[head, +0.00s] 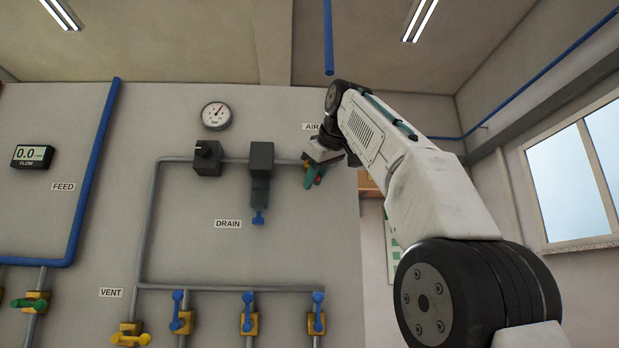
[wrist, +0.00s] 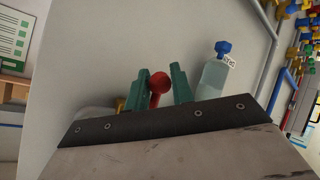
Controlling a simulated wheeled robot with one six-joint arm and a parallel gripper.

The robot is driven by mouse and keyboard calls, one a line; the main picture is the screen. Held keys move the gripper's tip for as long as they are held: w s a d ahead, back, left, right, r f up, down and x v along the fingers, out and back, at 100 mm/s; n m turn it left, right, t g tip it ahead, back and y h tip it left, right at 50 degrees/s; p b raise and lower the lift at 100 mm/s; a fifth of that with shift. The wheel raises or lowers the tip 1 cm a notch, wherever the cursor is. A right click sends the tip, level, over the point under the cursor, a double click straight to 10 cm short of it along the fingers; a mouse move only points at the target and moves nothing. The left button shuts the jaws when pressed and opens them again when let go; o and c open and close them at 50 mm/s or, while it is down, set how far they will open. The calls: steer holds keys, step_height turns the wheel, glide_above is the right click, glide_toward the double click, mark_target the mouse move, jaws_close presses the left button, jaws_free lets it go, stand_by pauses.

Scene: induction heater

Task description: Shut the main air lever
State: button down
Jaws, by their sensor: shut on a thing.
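The main air lever shows in the wrist view as a red knob (wrist: 159,84) between the green fingers of my gripper (wrist: 161,88). My gripper is shut on it. In the head view my gripper (head: 315,177) is at the wall panel, below the AIR label (head: 309,126), at the right end of the grey pipe. A bit of the yellow valve body (head: 305,165) shows beside the fingers there. The rest of the lever is mostly hidden by my gripper, so its exact angle is not clear.
The drain unit with a blue knob (head: 259,217) hangs left of my gripper; its clear bowl (wrist: 213,78) shows in the wrist view, close to the right finger. A round gauge (head: 216,115) sits up left. Several yellow valves with blue levers (head: 248,314) line the panel below.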

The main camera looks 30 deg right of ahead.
steer(key=c, duration=1.3)
jaws_free()
steer(key=shift+o, duration=0.2)
steer(key=s+a+r, duration=0.1)
steer(key=s, duration=1.3)
steer(key=shift+s+r, duration=0.25)
steer(key=shift+r, duration=0.05)
